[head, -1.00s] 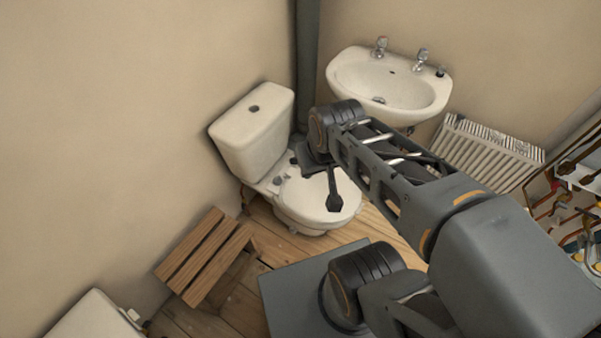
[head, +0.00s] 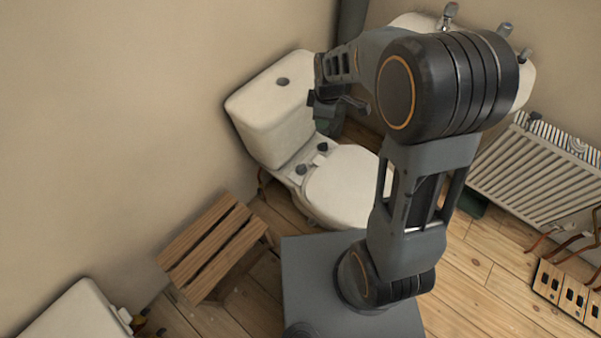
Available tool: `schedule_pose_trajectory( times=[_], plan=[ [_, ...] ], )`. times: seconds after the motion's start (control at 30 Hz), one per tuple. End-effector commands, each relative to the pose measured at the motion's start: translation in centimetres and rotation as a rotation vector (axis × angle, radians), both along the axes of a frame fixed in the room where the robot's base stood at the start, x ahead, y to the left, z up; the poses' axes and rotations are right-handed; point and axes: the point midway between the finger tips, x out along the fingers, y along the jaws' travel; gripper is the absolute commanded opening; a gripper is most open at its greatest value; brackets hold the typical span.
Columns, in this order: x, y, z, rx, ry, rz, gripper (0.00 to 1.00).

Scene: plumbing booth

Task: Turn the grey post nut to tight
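The white toilet (head: 345,185) stands against the left wall, with its cistern (head: 270,105) behind the bowl. Two small dark grey knobs sit at the back of the seat, one (head: 322,147) nearer the cistern's right end and one (head: 301,169) further left. I cannot tell whether either is the grey post nut. My gripper (head: 357,103) is at the end of my raised arm, in front of the cistern's right end in the picture and above the knobs, apart from them. Its fingers are small and dark; their opening cannot be made out.
A slatted wooden stool (head: 213,245) stands left of my base. A white fixture (head: 75,312) is at the lower left. The washbasin (head: 523,85) is mostly hidden behind my arm. A radiator (head: 540,175) and copper pipes (head: 570,240) are at the right. Some wooden floor is clear.

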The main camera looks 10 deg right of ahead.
Motion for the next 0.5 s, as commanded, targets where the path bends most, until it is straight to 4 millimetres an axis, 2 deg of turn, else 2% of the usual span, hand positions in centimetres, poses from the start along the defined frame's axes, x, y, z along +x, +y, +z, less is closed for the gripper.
schedule_pose_trajectory(
  times=[0.03,0.1,0.2,0.3,0.4,0.5],
  plan=[
    [1.4,0.9,-5.3,-0.018,0.029,0.131,0.39],
    [3.1,1.9,-10.0,-0.040,0.050,0.316,0.39],
    [4.6,3.2,-16.0,-0.061,0.074,0.542,0.39],
    [5.5,4.1,-20.5,-0.074,0.090,0.712,0.39],
    [5.8,4.8,-23.8,-0.080,0.102,0.835,0.39],
    [6.0,5.2,-26.2,-0.084,0.111,0.920,0.39]
  ],
)
